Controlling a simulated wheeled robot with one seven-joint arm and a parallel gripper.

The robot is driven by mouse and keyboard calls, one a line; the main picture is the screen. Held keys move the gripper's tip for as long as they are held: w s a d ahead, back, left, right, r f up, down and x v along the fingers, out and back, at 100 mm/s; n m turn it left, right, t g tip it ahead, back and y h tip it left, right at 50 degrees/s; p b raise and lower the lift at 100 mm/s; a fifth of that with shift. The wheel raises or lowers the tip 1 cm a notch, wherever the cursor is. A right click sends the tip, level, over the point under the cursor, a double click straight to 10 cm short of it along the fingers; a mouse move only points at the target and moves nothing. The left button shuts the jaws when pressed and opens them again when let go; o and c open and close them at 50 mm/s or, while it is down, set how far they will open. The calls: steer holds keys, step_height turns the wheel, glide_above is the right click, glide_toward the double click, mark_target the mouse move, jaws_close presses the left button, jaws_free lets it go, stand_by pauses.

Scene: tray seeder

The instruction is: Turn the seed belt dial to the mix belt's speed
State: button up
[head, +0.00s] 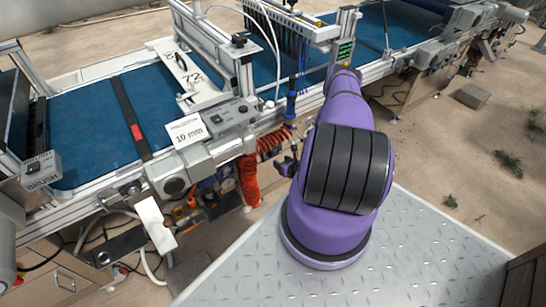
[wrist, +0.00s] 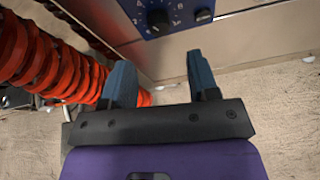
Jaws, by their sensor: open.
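In the wrist view, a blue plate (wrist: 180,12) with white markings is cut off by the top edge. It carries a round black dial (wrist: 158,20) and a smaller dark knob or fastener (wrist: 203,16) to its right. I cannot read which belt the dial belongs to, nor its setting. My gripper (wrist: 158,75) is open, with two blue-grey fingers apart and nothing between them. The dial lies above the gap between the fingertips, and they do not appear to touch it. In the head view, blue belts (head: 82,123) run along the machine.
A red coiled hose (wrist: 30,58) hangs close to the left of my gripper; it also shows in the head view (head: 249,182). A "10 mm" card (head: 187,131) and a "72" plate (head: 190,76) are on the machine. A small green display (head: 345,52) stands behind my arm.

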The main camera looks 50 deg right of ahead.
mark_target(272, 156)
steer(key=x, duration=0.7)
steer(key=shift+w+f, duration=0.1)
steer(key=shift+w, duration=0.15)
steer(key=c, duration=0.9)
